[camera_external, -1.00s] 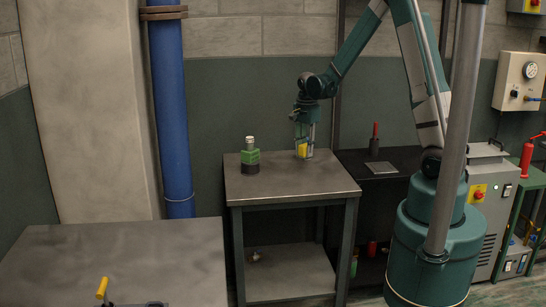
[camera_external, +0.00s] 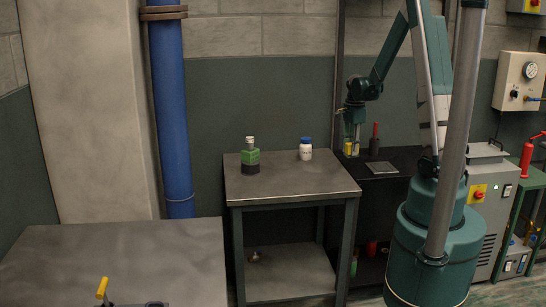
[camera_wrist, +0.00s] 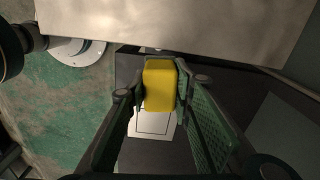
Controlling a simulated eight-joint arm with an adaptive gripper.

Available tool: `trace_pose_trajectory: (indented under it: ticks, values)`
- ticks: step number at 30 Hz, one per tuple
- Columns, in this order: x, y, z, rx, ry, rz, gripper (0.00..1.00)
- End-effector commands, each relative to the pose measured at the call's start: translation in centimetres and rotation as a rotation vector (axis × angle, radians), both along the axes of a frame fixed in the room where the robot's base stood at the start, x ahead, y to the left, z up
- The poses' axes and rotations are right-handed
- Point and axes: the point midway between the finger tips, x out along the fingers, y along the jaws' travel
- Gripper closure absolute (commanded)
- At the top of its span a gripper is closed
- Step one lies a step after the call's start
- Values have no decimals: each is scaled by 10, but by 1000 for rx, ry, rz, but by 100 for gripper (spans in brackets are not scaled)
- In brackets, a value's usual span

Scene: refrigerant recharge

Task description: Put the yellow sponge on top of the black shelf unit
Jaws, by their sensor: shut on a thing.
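The yellow sponge (camera_wrist: 160,86) is held between the fingers of my gripper (camera_wrist: 161,92) in the wrist view. In the external view the sponge (camera_external: 348,149) shows as a small yellow patch at my gripper (camera_external: 352,145). My gripper is over the left part of the top of the black shelf unit (camera_external: 405,157), which stands right of the grey metal table. Whether the sponge touches the top cannot be told. My arm and the pole hide part of the shelf unit.
A flat grey plate (camera_external: 381,168) and a red-handled tool (camera_external: 375,140) are on the black top near my gripper. The grey table (camera_external: 290,183) holds a green bottle (camera_external: 250,157) and a white jar with a blue lid (camera_external: 306,149).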

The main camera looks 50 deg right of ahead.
Motion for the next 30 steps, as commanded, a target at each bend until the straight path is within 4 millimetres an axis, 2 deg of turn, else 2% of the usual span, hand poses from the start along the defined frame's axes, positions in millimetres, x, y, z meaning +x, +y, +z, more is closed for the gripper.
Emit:
trace_pose_trajectory:
  ticks: [6,12,30]
  values:
    - [-32,-27,-3,0,0,-80,89]
    - [-46,-38,-5,0,0,-115,89]
    - [-45,-45,-5,0,0,-122,89]
